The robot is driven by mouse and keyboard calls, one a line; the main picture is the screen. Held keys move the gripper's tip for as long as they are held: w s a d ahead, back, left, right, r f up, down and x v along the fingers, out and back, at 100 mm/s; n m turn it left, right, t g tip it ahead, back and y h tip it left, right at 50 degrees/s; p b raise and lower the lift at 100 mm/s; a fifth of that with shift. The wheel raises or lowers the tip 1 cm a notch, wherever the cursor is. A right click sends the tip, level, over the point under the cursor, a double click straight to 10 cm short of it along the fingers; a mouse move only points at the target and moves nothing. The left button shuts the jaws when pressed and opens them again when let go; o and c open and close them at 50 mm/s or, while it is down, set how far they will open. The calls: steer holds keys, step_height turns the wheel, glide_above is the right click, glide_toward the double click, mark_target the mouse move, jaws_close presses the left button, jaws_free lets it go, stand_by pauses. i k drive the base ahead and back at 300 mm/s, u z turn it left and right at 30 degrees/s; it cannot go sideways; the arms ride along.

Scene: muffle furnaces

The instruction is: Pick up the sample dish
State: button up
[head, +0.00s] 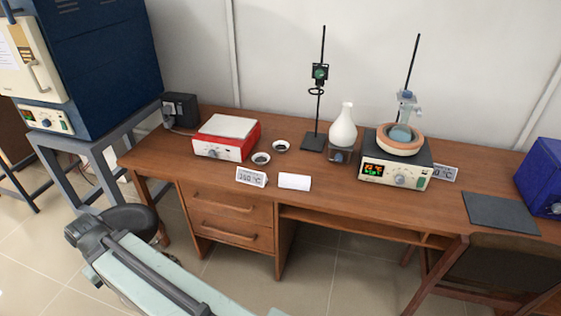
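Two small white dishes with dark contents stand on the wooden desk, just right of the red hotplate. I cannot tell which one is the sample dish. Pale green and dark grey parts of my arm show at the lower left, in front of the desk and well short of the dishes. I cannot make out my gripper's fingers in this view.
The desk (330,178) also carries a red hotplate (226,138), a white flask (343,127), a heater with a bowl (398,172) and two stands. Small signs (251,177) stand at its front edge. A blue furnace (100,55) is at left, a chair (495,268) at lower right.

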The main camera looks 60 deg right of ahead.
mark_target(258, 159)
steer(key=z, duration=0.3)
steer(key=i, duration=1.5)
steer(key=u, duration=0.05)
